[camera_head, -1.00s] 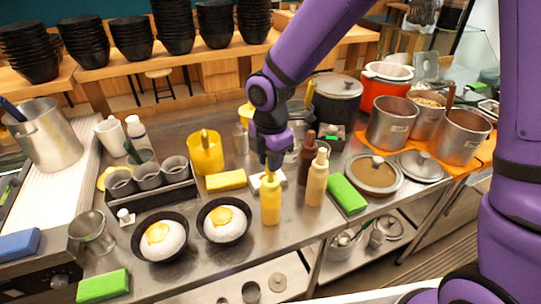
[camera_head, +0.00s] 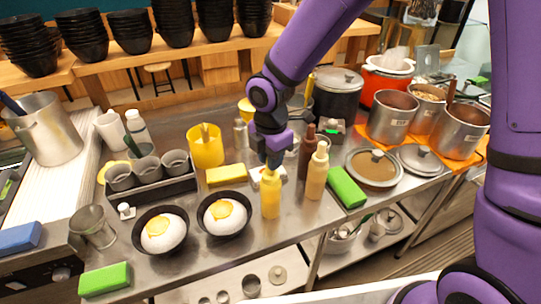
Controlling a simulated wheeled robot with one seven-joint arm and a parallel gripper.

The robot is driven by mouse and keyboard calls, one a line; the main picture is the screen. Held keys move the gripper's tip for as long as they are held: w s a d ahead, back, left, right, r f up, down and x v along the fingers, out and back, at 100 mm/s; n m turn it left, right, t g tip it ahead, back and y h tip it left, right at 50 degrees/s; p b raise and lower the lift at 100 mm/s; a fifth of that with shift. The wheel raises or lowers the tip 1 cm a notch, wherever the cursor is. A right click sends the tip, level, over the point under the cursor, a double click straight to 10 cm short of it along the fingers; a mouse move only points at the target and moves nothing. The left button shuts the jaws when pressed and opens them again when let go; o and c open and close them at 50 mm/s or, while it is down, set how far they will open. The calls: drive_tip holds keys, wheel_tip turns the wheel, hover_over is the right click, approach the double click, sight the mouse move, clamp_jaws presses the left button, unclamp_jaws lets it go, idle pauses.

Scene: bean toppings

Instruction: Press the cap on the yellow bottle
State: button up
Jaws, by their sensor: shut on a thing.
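The yellow bottle (camera_head: 270,196) stands upright on the steel counter, right of the two black bowls. My gripper (camera_head: 271,164) is directly above it, pointing down, with its fingers at the bottle's top. The jaws look closed around the cap or nozzle, which they largely hide. I cannot tell how far down the cap sits.
A tan bottle (camera_head: 317,174) and a brown bottle (camera_head: 307,152) stand close on the right. A green sponge (camera_head: 346,187) lies beyond them. A black bowl with rice and egg (camera_head: 224,214) is close on the left. A yellow sponge (camera_head: 226,175) lies behind.

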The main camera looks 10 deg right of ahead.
drive_tip(key=shift+f, duration=0.45)
idle(0.3)
drive_tip(key=o, duration=1.2)
drive_tip(key=shift+r, duration=0.1)
drive_tip(key=shift+r, duration=3.15)
clamp_jaws()
